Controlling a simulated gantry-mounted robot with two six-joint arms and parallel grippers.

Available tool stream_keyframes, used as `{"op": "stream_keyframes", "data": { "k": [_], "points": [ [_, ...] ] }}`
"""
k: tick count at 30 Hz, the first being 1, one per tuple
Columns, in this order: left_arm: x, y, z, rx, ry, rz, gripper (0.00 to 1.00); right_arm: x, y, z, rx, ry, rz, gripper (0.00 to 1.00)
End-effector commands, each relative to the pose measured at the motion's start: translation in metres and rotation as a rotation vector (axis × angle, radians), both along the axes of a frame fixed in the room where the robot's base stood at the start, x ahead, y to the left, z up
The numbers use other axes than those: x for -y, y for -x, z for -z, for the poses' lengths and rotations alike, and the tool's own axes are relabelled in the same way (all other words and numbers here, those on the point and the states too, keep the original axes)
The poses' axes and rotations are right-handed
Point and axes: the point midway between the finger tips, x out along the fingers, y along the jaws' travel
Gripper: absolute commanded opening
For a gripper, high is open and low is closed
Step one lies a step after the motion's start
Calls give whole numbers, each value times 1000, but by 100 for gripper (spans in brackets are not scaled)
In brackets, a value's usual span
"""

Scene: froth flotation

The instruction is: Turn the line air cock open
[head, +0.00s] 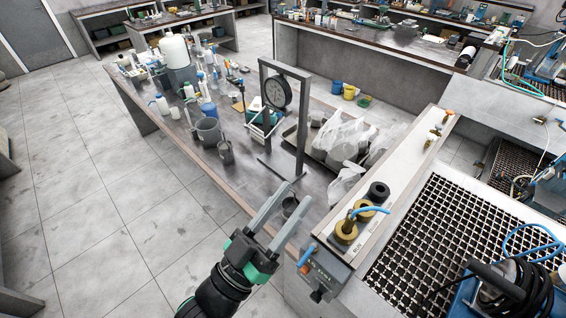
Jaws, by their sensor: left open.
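My left gripper (298,193) is open and empty, its two grey fingers pointing up and right over the front edge of the dark bench. To its right, a grey control box (324,272) is fixed to the end of a pale ledge. A small fitting with an orange and blue handle (307,257) is on the box's left side, apart from the fingers. Brass fittings (345,231) with a blue hose stand on the ledge above the box. I cannot tell for certain which fitting is the line air cock. My right gripper is out of view.
A grey stand with a round dial (277,93) rises from the dark bench (222,175) behind my gripper. Plastic bags (343,137), cups and bottles crowd that bench. A black grating (440,235) lies right of the ledge. The floor at left is clear.

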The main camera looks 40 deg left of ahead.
Motion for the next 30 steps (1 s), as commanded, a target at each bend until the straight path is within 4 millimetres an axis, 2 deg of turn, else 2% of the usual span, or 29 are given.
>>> {"op": "stream_keyframes", "data": {
  "k": [1, 3, 9, 13, 21, 27, 29, 30],
  "points": [
    [-1, -1, -16, 21, 1, -3, 47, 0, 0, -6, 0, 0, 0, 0],
    [-1, -3, -31, 44, 2, -5, 47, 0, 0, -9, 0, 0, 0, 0],
    [-3, -5, -63, 95, 4, -10, 47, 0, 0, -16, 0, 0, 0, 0],
    [-4, -6, -71, 109, 5, -11, 47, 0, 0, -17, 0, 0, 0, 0],
    [-4, -6, -72, 112, 5, -12, 47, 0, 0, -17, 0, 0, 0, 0],
    [-4, -6, -71, 109, 16, -5, 11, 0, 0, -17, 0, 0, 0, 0],
    [-1, -9, -66, 76, 73, 34, 0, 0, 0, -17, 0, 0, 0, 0],
    [4, -12, -59, 30, 156, 102, 0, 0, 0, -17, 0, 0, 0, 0]
  ]
}}
